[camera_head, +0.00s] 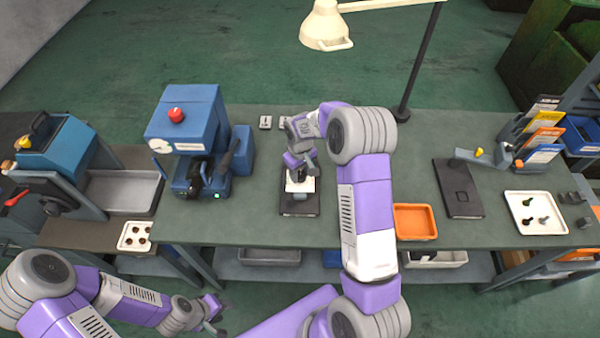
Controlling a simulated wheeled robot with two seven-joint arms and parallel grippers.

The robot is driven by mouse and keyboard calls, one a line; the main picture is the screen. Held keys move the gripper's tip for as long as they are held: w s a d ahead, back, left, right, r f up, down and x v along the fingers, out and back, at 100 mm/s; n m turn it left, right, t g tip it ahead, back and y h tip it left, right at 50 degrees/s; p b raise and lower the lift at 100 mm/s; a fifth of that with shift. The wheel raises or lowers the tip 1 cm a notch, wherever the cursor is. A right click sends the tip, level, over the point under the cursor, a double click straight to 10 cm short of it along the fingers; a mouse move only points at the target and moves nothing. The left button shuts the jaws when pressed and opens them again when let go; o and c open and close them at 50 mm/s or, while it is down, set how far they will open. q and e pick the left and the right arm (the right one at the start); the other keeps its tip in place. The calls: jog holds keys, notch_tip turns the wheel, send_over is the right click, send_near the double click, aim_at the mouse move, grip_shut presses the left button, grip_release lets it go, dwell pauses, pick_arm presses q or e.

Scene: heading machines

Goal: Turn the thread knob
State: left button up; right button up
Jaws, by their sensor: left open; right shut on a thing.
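My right arm reaches over the bench from the front. Its gripper (298,170) points down at a small fixture with a dark base (313,206) and a pale upper part (303,186). The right gripper is shut on the thread knob at the top of this fixture; the fingers and wrist hide the knob itself. My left gripper (214,312) is open and empty, low in front of the bench at the lower left, well apart from the fixture.
A blue machine with a red button (176,116) stands left of the fixture. An orange tray (415,222) lies right of my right forearm. A dark plate fixture (458,188) and a white tray with small parts (535,213) lie farther right. A lamp (325,27) hangs above.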

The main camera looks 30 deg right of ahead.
jog(key=m+b, duration=0.1)
jog(key=m, duration=0.2)
jog(key=m+b, duration=0.1)
jog(key=m, duration=0.8)
jog(key=m+p, duration=0.1)
jog(key=m, duration=0.4)
jog(key=shift+a, duration=0.1)
dwell(1.0)
jog(key=o, duration=1.1)
jog(key=shift+c, duration=0.2)
jog(key=shift+r, duration=0.15)
